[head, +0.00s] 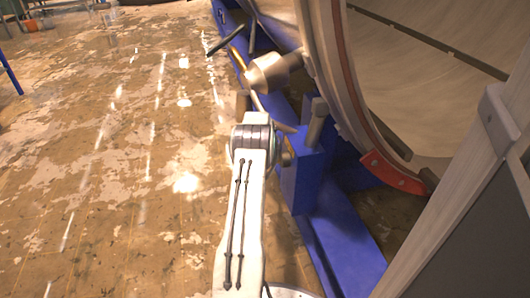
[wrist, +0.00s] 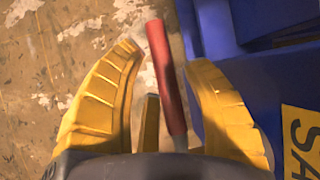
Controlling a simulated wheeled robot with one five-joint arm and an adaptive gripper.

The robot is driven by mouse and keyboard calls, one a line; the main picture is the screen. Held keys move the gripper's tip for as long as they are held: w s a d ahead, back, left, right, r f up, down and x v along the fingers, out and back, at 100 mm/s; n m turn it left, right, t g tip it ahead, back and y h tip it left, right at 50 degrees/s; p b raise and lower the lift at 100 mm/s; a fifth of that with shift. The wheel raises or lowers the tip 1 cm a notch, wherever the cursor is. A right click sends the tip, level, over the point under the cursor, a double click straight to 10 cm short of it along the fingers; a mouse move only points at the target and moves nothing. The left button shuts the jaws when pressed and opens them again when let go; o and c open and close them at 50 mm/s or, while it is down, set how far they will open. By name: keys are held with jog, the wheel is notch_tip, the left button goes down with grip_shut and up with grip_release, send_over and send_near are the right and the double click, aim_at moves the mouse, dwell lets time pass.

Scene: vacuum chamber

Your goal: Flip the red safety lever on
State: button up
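The red safety lever (wrist: 165,75) shows in the wrist view as a slim red rod, tilted slightly from upright in the picture. My gripper (wrist: 162,56) is open, with one curved yellow finger on each side of the rod. The rod runs between the fingers, nearer the right one; I see a gap on the left and cannot tell whether the right finger touches it. The rod's lower end is hidden by my gripper. In the head view my white arm reaches toward a blue post, and I cannot make out the lever there.
A blue support frame (head: 340,235) with an upright blue post (head: 303,175) stands right of my arm. The large round chamber (head: 430,75) with a red rim piece (head: 392,174) is beyond it. A blue surface with a yellow sign (wrist: 300,140) lies at right. The worn floor (head: 100,140) at left is open.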

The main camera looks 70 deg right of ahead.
jog(key=shift+o, duration=0.7)
jog(key=shift+s+a+r, duration=0.1)
jog(key=shift+a+r, duration=0.1)
jog(key=shift+r, duration=0.25)
jog(key=v, duration=1.1)
jog(key=shift+f, duration=0.2)
